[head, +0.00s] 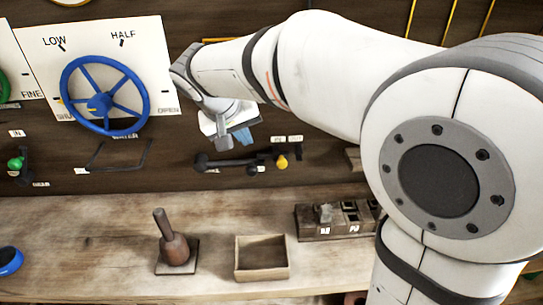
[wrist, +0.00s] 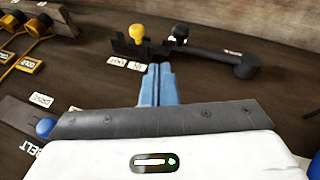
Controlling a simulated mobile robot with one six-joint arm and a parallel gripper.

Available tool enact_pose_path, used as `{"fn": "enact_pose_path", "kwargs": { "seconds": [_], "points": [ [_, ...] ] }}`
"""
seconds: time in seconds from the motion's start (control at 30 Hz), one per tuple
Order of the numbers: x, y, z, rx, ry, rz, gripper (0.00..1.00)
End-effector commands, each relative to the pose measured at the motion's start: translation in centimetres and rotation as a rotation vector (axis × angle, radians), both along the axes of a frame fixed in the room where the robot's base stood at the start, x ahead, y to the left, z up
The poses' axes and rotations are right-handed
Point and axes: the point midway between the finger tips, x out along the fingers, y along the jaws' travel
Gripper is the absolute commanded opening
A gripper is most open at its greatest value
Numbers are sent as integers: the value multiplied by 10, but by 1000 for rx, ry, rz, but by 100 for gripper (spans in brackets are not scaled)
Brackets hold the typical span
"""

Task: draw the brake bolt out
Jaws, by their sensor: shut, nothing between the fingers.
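The likely brake bolt is a yellow-knobbed bolt (head: 282,161) in a dark slotted bracket on the upright board. Its yellow knob also shows in the wrist view (wrist: 137,32), beside two small white plates (wrist: 127,64); no label I can read clearly names it the brake. A black bar with a round end (wrist: 247,67) runs beside the bracket; it also shows in the head view (head: 225,164). My gripper (head: 247,138) has blue fingers, shut and empty. In the wrist view its fingertips (wrist: 159,68) appear near the plates, apart from the knob.
A blue handwheel (head: 101,97) on a white dial panel is left of my gripper. A green knob (head: 15,163) is at far left. On the bench below are a wooden mallet-like tool (head: 174,247), an open wooden box (head: 262,275) and a compartment block (head: 308,224).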

Motion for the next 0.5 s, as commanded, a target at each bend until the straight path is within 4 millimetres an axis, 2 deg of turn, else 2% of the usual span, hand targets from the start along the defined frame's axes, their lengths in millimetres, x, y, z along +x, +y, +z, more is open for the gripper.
{"fn": "enact_pose_path", "kwargs": {
  "seconds": [0.17, 0.33, 0.5],
  "points": [
    [4, -3, -8, 0, 2, -1, 0],
    [15, -12, -34, -2, 5, -1, 0],
    [29, -23, -67, -2, 7, -2, 0]
  ]
}}
